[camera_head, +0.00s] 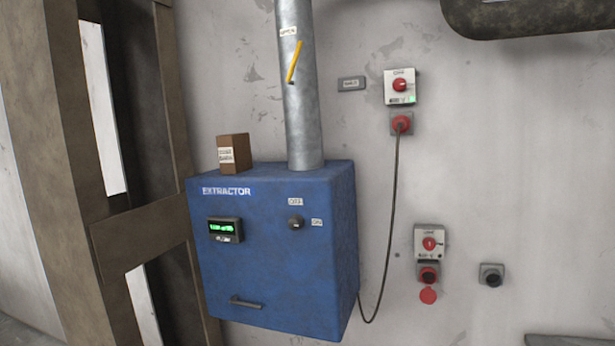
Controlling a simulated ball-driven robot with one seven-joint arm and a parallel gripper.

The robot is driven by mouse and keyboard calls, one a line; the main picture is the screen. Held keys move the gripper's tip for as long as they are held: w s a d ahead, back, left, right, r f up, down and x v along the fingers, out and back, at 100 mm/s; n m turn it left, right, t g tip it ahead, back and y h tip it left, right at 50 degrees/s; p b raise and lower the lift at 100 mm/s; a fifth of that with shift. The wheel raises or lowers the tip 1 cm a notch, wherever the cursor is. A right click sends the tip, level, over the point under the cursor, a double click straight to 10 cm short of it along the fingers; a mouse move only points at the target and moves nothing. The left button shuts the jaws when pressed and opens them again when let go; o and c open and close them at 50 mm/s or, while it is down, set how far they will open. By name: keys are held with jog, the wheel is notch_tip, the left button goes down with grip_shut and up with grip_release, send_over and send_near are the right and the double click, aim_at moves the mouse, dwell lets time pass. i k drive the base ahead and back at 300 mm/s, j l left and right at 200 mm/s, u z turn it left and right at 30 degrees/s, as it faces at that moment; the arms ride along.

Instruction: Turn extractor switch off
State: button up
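The blue extractor box (265,265) is fixed to the wall in the middle of the view, with an "EXTRACTOR" label at its upper left. Its dark round switch knob (296,222) is on the front face at the right. A small label sits above the knob and another, which seems to read "ON", sits to its right. The knob's exact pointing direction is too small to tell. A display (225,229) at the left of the face is lit green. My gripper is not in view.
A metal pipe (302,120) with a yellow lever rises from the box. A brown carton (235,153) stands on top. A red-knobbed wall switch (400,86), a hanging cable and a lower switch unit (429,243) are to the right. A brown frame (140,232) stands left.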

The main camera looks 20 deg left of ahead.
aim_at(296, 222)
jog(key=i+j+u, duration=0.25)
jog(key=i+j, duration=0.65)
jog(key=j, duration=0.3)
jog(key=i+j+u, duration=0.2)
jog(key=i+j, duration=0.75)
